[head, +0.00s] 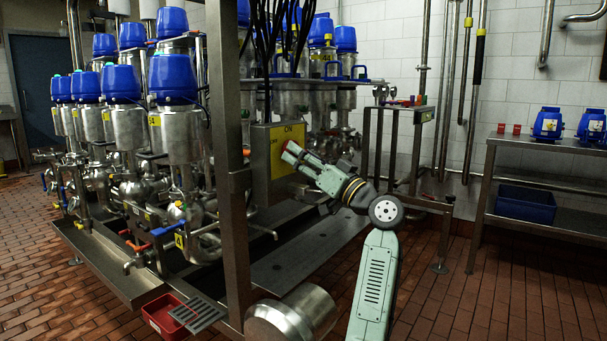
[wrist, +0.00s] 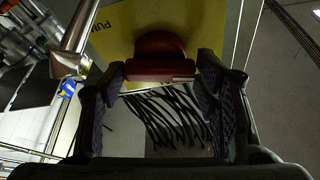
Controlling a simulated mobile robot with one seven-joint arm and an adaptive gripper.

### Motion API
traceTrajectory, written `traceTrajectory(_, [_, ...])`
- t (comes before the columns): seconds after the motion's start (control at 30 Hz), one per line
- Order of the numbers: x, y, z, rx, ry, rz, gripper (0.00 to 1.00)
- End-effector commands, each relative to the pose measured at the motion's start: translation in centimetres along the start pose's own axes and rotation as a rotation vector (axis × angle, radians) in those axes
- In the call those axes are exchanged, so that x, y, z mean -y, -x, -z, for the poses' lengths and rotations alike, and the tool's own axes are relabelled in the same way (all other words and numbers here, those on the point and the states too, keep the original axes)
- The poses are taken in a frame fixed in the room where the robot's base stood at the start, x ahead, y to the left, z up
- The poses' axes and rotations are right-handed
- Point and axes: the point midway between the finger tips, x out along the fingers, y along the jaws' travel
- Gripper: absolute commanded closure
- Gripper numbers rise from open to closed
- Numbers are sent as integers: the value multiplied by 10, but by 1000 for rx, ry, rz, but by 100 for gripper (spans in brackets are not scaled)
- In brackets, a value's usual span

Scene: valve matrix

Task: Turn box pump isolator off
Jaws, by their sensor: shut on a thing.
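The box pump isolator is a box with a yellow face (head: 286,135) on the steel frame in the middle of the head view. "ON" is printed at its top. In the wrist view, the yellow plate (wrist: 112,22) shows part of a word, "PUM". A dark red rotary handle (wrist: 160,48) with a flat grip bar sits on the plate. My gripper (wrist: 160,76) is shut on this bar, one finger on each side. In the head view, my gripper (head: 294,153) meets the box and hides most of the handle. The handle's pointing direction is unclear there.
A steel post (head: 232,180) stands just left of the box. Blue-topped valves (head: 174,78) crowd the left side. Black cables (head: 275,25) hang above the box. A steel table (head: 550,145) stands at the right, with open brick floor in front.

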Motion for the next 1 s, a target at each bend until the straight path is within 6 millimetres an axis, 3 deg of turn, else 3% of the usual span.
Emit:
traceTrajectory(0.4, [-2,0,-1,2,213,90,71])
traceTrajectory(1.0, [-2,0,0,3,260,107,71])
